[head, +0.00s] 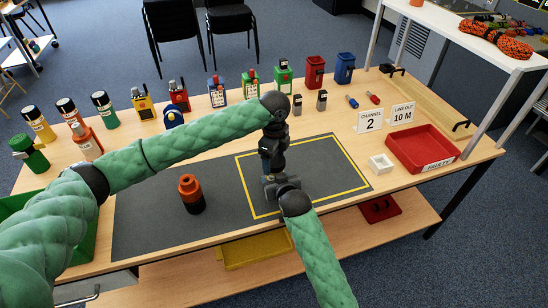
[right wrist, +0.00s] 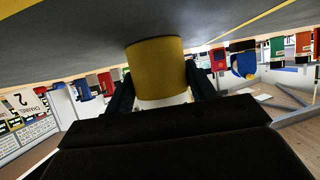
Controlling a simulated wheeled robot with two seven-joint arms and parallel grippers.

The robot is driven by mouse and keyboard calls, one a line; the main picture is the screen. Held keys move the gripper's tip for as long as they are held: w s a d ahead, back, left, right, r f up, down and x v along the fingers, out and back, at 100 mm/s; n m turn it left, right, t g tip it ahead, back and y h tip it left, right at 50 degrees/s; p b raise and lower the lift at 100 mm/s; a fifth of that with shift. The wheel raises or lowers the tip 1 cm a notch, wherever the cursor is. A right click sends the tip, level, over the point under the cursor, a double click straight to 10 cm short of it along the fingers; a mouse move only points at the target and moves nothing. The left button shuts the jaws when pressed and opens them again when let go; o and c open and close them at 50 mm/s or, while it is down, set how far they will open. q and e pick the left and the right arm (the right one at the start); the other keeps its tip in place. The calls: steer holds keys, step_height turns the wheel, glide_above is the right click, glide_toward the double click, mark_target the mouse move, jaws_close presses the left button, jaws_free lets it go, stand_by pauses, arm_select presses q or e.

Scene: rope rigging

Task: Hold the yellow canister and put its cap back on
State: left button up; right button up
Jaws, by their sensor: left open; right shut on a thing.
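The yellow canister (right wrist: 157,70) is between the two fingers of my right gripper (right wrist: 158,88) in the right wrist view. It stands against the grey mat (right wrist: 60,50). In the head view my right gripper (head: 282,186) is low over the yellow-outlined square, and the canister there is hidden by my grippers. My left gripper (head: 270,166) points down right above the same spot and is open; its fingertips are hard to make out. I cannot make out the canister's cap in either view.
An orange and black canister (head: 190,194) stands on the mat to the left. Several capped canisters, including a yellow one (head: 38,124), and radios line the back.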

mark_target(274, 160)
arm_select(q)
steer(key=c, duration=0.8)
steer(key=m, duration=1.2)
steer(key=shift+m, duration=0.3)
steer(key=o, duration=0.8)
steer(key=shift+r, duration=0.1)
steer(key=shift+r, duration=2.4)
